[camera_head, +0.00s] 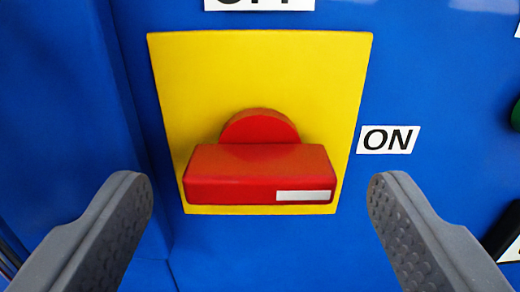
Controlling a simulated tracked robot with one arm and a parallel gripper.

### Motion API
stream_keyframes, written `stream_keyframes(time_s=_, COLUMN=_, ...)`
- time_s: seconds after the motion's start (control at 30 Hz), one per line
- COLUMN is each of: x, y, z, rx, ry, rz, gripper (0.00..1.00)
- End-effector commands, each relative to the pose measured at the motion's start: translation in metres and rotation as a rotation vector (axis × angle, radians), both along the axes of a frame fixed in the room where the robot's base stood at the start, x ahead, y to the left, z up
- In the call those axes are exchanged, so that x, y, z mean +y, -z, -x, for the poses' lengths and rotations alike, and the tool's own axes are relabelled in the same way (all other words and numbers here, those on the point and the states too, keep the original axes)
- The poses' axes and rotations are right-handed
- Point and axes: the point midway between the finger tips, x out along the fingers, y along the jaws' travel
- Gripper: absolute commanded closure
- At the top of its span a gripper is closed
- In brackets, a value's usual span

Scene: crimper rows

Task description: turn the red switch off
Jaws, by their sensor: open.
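The red switch (258,172) is a red bar handle on a round red hub, mounted on a yellow plate (200,75). Its bar lies horizontal, with a white stripe at its right end, on the side of the ON label (388,140). An OFF label (260,4) is partly cut off at the top edge above the plate. My gripper (258,195) is open, with one grey finger to the left of the bar and one to the right. Neither finger appears to touch the switch.
The blue panel (430,60) surrounds the plate. On the left is a vertical step or edge in the blue surface (60,100). At the right edge are a partly seen dark green round part (515,115) and a black part (502,230) by a white label.

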Motion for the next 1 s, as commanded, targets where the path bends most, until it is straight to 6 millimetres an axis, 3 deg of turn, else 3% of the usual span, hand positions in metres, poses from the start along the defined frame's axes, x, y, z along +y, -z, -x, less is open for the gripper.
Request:
stream_keyframes(time_s=0.2, x=0.0, y=-0.002, z=-0.011, rx=-0.005, ry=-0.001, rz=0.0, gripper=0.27)
stream_keyframes(time_s=0.5, x=0.001, y=-0.002, z=-0.012, rx=-0.004, ry=-0.001, rz=0.0, gripper=0.27)
stream_keyframes(time_s=0.67, x=0.001, y=-0.002, z=-0.012, rx=-0.004, ry=-0.001, rz=0.0, gripper=0.69)
stream_keyframes(time_s=0.7, x=0.001, y=-0.002, z=-0.012, rx=-0.004, ry=-0.001, rz=0.0, gripper=0.72)
stream_keyframes(time_s=0.73, x=0.001, y=-0.002, z=-0.012, rx=-0.004, ry=-0.001, rz=0.0, gripper=0.72)
stream_keyframes(time_s=0.77, x=0.014, y=-0.001, z=-0.012, rx=-0.003, ry=-0.004, rz=0.002, gripper=0.72)
stream_keyframes(time_s=1.0, x=0.003, y=-0.001, z=-0.012, rx=-0.004, ry=-0.003, rz=0.029, gripper=0.72)
